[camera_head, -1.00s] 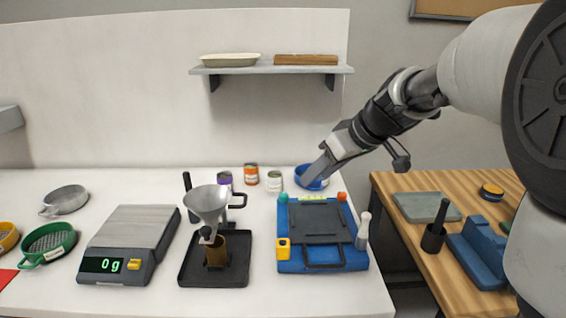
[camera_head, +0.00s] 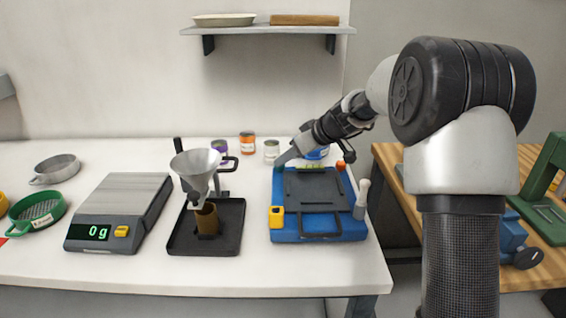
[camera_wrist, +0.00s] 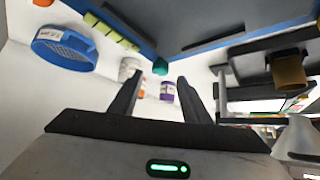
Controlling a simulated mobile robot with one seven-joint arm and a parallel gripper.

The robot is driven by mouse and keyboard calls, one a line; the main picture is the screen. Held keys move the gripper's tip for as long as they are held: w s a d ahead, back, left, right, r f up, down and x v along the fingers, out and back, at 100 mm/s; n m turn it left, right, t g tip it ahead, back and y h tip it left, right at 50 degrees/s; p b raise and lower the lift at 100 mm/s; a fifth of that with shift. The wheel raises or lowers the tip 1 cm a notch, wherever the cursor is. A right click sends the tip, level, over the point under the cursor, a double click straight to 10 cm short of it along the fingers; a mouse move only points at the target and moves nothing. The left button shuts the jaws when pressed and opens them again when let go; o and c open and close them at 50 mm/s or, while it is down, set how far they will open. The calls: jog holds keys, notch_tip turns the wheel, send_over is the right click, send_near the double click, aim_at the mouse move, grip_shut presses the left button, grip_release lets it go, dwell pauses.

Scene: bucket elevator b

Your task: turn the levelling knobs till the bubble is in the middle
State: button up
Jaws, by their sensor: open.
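The blue levelling device (camera_head: 292,228) with a dark top plate stands at the right of the white bench. Its red-orange knob (camera_head: 340,165) is at the back right corner, and a yellow-green level strip (camera_head: 311,167) runs along the back edge. The strip also shows in the wrist view (camera_wrist: 110,31); I cannot make out the bubble. The teal knob (camera_wrist: 160,66) shows between and beyond my fingertips in the wrist view. My gripper (camera_head: 282,160) is open and empty, pointing down at the back left corner, where it largely hides the teal knob. I cannot tell whether they touch.
A funnel stand on a black tray (camera_head: 205,248) and a scale (camera_head: 120,205) reading 0 g are to the left. Small cans and a blue sieve (camera_wrist: 65,48) are close behind the device. A pestle (camera_head: 361,200) stands at its right. A shelf (camera_head: 265,30) hangs above.

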jog(key=shift+x, duration=2.05)
jog(key=c, duration=1)
jog(key=shift+c, duration=0.2)
